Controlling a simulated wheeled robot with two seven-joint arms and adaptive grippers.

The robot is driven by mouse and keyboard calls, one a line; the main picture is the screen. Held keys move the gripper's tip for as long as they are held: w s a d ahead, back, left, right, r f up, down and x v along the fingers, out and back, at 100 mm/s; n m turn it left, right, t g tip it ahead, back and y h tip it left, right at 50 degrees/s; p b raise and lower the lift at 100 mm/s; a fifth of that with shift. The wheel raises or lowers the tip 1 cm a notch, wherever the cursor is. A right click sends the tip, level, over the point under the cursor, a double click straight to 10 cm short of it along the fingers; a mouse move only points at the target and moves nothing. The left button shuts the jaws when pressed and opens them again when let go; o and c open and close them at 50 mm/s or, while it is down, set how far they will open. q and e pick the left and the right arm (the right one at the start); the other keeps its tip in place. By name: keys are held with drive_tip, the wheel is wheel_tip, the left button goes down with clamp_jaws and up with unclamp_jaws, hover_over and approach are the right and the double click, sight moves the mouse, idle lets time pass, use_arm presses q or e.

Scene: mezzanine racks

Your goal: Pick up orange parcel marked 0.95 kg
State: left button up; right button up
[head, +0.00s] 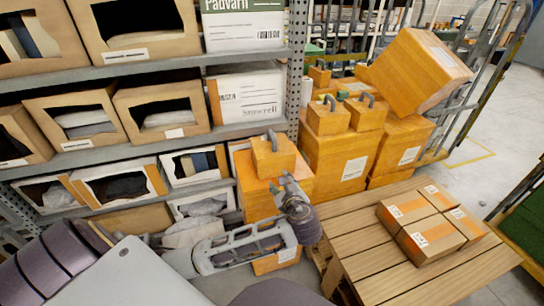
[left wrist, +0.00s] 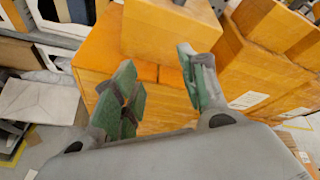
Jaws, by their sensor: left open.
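A small orange parcel (head: 272,157) with a dark handle on top sits on a larger orange box (head: 252,188) beside the rack. No weight mark on it is readable. My left gripper (head: 284,186) is open, just in front of and below this parcel in the head view. In the left wrist view the green-padded fingers of my left gripper (left wrist: 157,66) are spread and empty, pointing at an orange parcel (left wrist: 170,28) above a bigger orange box. I cannot tell whether a finger touches it. Similar handled orange parcels (head: 328,116) (head: 366,112) stand farther back. My right gripper is out of view.
Metal shelving with open cartons (head: 161,110) stands at left. A wooden pallet (head: 390,270) at right bears several brown taped boxes (head: 432,241). Behind, a large tilted orange box (head: 420,72) rests on the stack by a wheeled cage.

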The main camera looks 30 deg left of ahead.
sight(275, 142)
use_arm(q)
drive_tip(key=w+a+r+m+t+y, duration=0.2)
drive_tip(key=w+r+m+y, duration=0.1)
drive_tip(key=r, duration=0.4)
drive_tip(key=shift+w+r+m+y, duration=0.2)
drive_tip(key=shift+w+m+y, duration=0.1)
drive_tip(key=shift+m, duration=0.4)
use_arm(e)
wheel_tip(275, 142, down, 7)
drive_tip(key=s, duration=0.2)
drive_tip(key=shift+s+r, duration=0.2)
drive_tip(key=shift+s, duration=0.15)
use_arm(q)
drive_tip(key=shift+a, duration=0.15)
drive_tip(key=b+x, duration=0.1)
drive_tip(key=x, duration=0.7)
drive_tip(key=shift+w+a, duration=0.1)
drive_tip(key=shift+w, duration=0.05)
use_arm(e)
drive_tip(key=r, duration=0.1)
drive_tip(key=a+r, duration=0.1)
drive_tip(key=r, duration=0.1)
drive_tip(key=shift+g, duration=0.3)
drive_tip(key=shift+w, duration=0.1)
